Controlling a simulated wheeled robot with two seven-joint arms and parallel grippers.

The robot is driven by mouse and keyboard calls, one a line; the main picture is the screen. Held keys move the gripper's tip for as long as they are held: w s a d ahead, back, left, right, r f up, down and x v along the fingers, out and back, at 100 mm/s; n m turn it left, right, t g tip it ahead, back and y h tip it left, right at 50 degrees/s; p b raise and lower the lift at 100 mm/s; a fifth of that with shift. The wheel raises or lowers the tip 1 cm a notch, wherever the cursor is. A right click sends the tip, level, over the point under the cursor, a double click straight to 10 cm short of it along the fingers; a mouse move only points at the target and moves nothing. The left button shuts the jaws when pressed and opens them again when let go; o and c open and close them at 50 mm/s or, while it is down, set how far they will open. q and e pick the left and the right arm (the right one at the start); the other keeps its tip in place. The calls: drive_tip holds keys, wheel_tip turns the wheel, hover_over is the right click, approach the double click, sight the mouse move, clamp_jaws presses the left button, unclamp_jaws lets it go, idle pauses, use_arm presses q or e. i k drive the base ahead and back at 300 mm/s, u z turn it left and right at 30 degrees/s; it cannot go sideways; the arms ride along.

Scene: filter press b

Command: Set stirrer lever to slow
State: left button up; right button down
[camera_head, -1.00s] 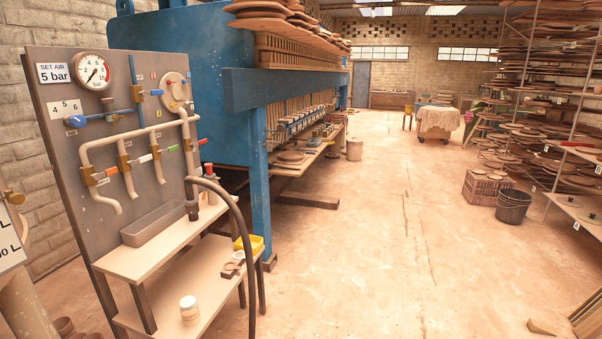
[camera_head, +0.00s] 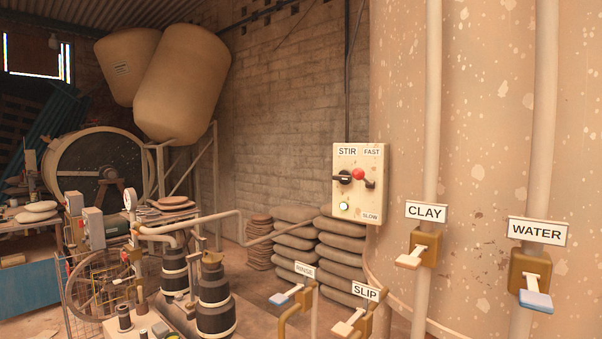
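The stirrer control box (camera_head: 350,212) is a cream panel labelled STIR, mounted beside the large speckled vessel. FAST is printed at its upper right and SLOW at its lower right. A lever with a red ball (camera_head: 358,174) and dark parts sits across the upper half of the box, nearer FAST than SLOW. Which dark part belongs to the lever is too small to tell. A green lamp (camera_head: 344,206) glows at the lower left of the box. Neither of my grippers is in view.
Valves labelled CLAY (camera_head: 424,248), WATER (camera_head: 530,275), SLIP (camera_head: 358,322) and RINSE (camera_head: 296,292) stand on pipes below and right of the box. Stacked sacks (camera_head: 340,250) lie behind. Black pumps (camera_head: 214,300) crowd the lower left.

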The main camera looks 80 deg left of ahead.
sight(359, 173)
drive_tip(key=u, duration=2.8)
drive_tip(key=k, duration=1.35)
drive_tip(key=u, duration=1.15)
drive_tip(key=i, duration=1.3)
drive_tip(key=z, duration=0.75)
drive_tip(key=i, duration=0.7)
drive_tip(key=z, duration=0.55)
